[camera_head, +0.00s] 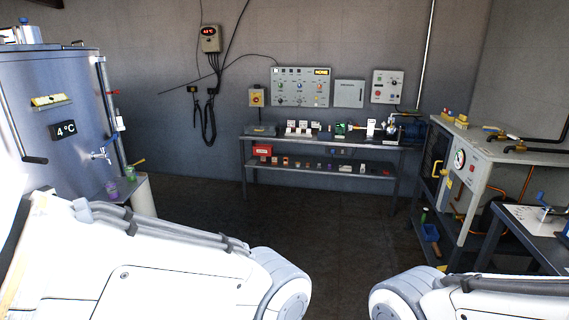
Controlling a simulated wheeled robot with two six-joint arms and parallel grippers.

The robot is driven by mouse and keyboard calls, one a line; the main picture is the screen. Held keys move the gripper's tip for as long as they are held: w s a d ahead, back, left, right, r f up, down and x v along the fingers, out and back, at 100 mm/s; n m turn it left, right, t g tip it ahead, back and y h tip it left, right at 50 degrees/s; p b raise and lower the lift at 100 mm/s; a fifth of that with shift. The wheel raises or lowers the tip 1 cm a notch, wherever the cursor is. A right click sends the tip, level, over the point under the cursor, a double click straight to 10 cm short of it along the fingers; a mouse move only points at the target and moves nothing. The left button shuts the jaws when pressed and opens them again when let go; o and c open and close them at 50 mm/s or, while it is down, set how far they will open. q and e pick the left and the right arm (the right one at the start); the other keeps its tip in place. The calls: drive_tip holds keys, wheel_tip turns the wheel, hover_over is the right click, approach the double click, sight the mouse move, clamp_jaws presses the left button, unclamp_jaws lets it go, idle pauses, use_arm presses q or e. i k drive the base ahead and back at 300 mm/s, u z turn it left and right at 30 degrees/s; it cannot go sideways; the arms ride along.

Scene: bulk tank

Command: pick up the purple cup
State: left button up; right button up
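The purple cup (112,188) is small and stands on a small stand (133,187) at the left, in front of the big steel tank. A green cup (130,173) stands just behind it to the right. My two white arms show in the lower part of the head view, one from the left and one from the right. Both grippers are outside the picture, so I cannot see what state they are in. My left arm passes in front of the lower part of the stand.
The steel tank (70,90) with a tap fills the left side. A long bench (300,139) with small items stands along the back wall. A machine rack (470,165) and a dark table (535,235) stand at the right. The dark floor (330,230) between is clear.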

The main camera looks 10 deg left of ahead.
sight(113, 192)
drive_tip(key=u, duration=0.3)
drive_tip(key=i, duration=2)
drive_tip(key=u, duration=1.25)
drive_tip(key=i, duration=1.85)
drive_tip(key=u, duration=0.6)
drive_tip(key=i, duration=0.35)
drive_tip(key=u, duration=0.25)
